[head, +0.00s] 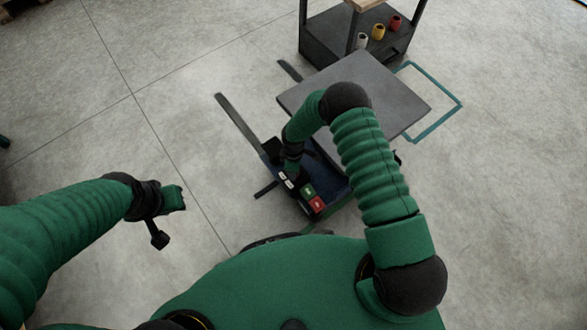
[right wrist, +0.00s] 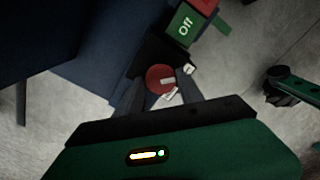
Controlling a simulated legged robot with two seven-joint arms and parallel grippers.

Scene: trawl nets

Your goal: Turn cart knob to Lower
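The cart (head: 320,200) has a blue body with a small control panel. In the right wrist view its red round knob (right wrist: 155,73) shows a pale pointer mark, with small pale labels beside it that I cannot read. My right gripper (right wrist: 160,80) is at the knob, its two dark fingers open on either side of it; whether they touch it is not clear. In the head view the knob is hidden by my right gripper (head: 291,172). My left gripper (head: 165,215) hangs empty over the floor to the left, its fingers too unclear to judge.
A green block labelled Off (right wrist: 184,25) sits close to the knob, with a red block next to it. A grey platform (head: 385,100) lies behind the panel. A dark shelf (head: 325,45) with several small pots stands beyond.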

